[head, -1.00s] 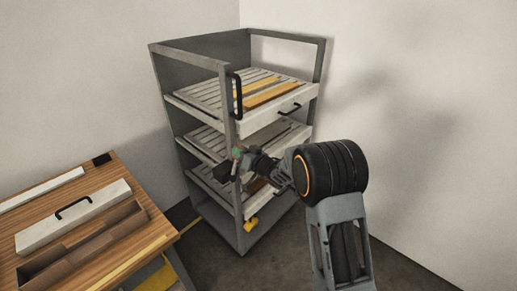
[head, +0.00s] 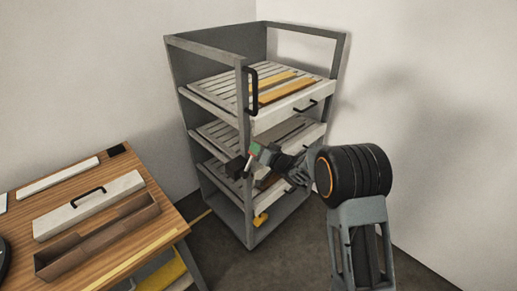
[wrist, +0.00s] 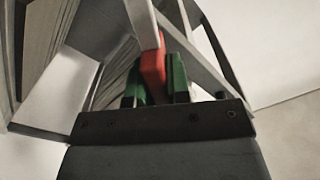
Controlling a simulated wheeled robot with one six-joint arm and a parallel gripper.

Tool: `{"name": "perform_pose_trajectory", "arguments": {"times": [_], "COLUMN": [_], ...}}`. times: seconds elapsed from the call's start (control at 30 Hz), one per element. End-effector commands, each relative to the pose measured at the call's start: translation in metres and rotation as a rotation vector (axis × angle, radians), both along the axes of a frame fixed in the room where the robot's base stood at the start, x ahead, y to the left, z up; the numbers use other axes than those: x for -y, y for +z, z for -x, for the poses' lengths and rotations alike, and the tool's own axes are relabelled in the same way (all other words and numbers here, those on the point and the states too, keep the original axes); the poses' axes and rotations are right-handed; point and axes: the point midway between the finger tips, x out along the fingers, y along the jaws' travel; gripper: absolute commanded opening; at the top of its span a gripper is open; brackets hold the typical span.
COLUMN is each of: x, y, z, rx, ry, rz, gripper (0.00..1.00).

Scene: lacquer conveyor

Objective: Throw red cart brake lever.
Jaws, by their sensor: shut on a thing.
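The red brake lever (wrist: 153,72) shows in the wrist view, between the two green finger pads of my gripper (wrist: 155,88). The pads are shut on it. In the head view my gripper (head: 253,154) is at the front corner post of the grey cart (head: 244,110), about level with its middle shelf. Only a small trace of red shows there, and the fingers mostly hide the lever. A pale bar beside the red part shows in the wrist view.
A black handle (head: 253,88) is on the post. A wooden table (head: 130,235) with a brown open box (head: 95,240) stands left. White walls close in behind and right.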

Motion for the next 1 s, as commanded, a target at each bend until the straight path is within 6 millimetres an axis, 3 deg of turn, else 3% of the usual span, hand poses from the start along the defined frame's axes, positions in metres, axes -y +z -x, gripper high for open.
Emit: {"name": "perform_pose_trajectory", "arguments": {"times": [0.3, 0.67, 1.0], "x": [0.001, 0.008, 0.057], "y": [-0.001, -0.001, -0.002], "z": [0.0, 0.006, 0.049], "rx": [-0.004, -0.003, -0.003], "ry": [-0.002, -0.003, -0.005], "rz": [-0.001, 0.0, 0.001], "gripper": [0.43, 0.43, 0.43]}}
